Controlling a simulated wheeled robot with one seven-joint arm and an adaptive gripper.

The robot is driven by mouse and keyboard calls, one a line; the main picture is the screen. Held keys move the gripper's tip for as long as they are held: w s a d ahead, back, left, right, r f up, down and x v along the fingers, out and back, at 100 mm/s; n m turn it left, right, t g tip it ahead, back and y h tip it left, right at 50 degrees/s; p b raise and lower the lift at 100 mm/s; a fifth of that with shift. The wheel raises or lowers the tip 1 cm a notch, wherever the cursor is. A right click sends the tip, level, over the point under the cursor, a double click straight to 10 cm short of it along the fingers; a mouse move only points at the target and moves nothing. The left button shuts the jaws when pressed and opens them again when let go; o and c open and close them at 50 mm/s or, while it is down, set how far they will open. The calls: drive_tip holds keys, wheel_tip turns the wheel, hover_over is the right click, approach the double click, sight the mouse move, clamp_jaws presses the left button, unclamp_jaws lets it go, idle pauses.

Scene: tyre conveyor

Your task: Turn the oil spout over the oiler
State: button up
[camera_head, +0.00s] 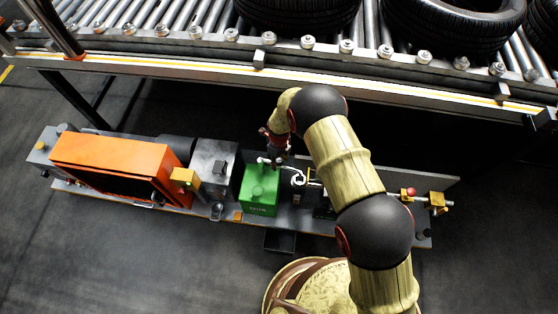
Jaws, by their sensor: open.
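The oiler looks to be the green box (259,190) with pale lettering on its front, on the long grey bench beneath the conveyor. My gripper (271,158) is small in the view and points down just above the back right of the green box. Its fingers are open, with no held object visible. Small pale fittings show around the fingertips at the top of the box. I cannot tell which of them is the oil spout, or whether the fingers touch it. A pale curved tube (298,179) lies just right of the green box. My arm hides part of the bench to the right.
An orange housing (115,165) and a grey block with a yellow fitting (185,179) stand left of the green box. A red button and yellow fittings (437,203) are at the bench's right end. The roller conveyor (180,62) with black tyres (298,15) runs behind. Dark floor is clear at the front left.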

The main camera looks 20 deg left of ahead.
wheel_tip(320, 180, up, 12)
idle(0.5)
idle(0.5)
